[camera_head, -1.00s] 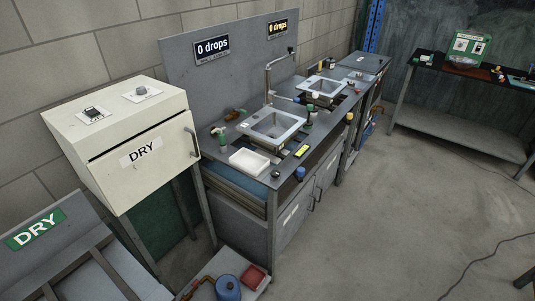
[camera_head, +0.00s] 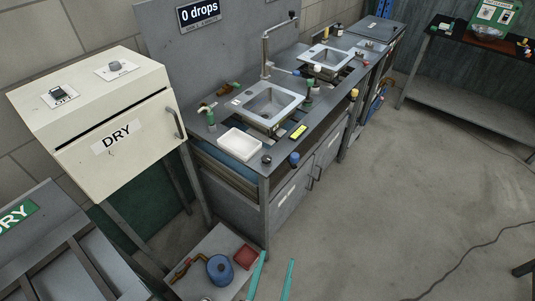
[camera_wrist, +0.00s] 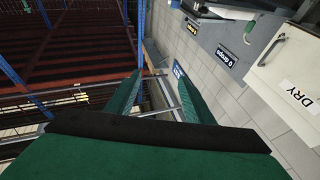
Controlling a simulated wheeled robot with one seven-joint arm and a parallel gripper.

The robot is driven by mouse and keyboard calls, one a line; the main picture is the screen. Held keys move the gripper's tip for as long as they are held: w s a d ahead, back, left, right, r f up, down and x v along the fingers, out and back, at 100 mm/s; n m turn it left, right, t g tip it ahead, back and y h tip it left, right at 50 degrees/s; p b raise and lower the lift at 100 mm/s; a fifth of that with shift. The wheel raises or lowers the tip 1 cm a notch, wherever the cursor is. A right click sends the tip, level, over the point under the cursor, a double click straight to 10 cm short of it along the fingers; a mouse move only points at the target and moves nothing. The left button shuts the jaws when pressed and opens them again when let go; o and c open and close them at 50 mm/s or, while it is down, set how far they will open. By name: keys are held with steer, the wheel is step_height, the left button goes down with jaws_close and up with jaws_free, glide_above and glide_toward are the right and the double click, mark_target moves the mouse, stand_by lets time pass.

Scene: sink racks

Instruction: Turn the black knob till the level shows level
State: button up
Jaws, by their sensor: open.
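A small black knob (camera_head: 266,159) stands on the front left corner of the grey sink counter (camera_head: 230,178) in the head view. A yellow spirit level (camera_head: 299,131) lies on the counter to the right of the knob, in front of the nearer sink. Its bubble is too small to read. My gripper (camera_head: 277,260) shows as two teal fingers at the bottom edge of the head view, open and apart from the counter. In the wrist view my gripper (camera_wrist: 156,88) is open with nothing between its green fingers; the knob is not in that view.
A white tray (camera_head: 239,145) and a blue knob (camera_head: 294,158) are near the black knob. The nearer sink (camera_head: 268,101) is behind the level. A cream DRY cabinet (camera_head: 112,128) stands left. A low shelf (camera_head: 222,241) holds a blue pot (camera_head: 220,268).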

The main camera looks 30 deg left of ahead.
steer(key=w+a+r+n+g+y, duration=0.2)
steer(key=a+r+n+g+y, duration=0.25)
steer(key=a+n+y, duration=0.3)
steer(key=w+a+r+n+g+y, duration=0.1)
steer(key=a+r+n+g+y, duration=0.3)
steer(key=a+n+g+y, duration=0.3)
steer(key=w+a+r+n+g+y, duration=0.2)
steer(key=a+r+n+g+y, duration=0.2)
steer(key=a+n+y, duration=0.4)
steer(key=s+a+n+g+h, duration=0.2)
steer(key=a+n+g+h, duration=0.4)
steer(key=a+n+g, duration=0.6)
steer(key=m+t+h, duration=0.3)
steer(key=t+h, duration=0.3)
steer(key=h, duration=1.6)
glide_toward(267, 158)
steer(key=shift+n+y, duration=0.25)
step_height(267, 158, down, 8)
steer(key=shift+s+d+r, duration=0.1)
steer(key=shift+d, duration=0.05)
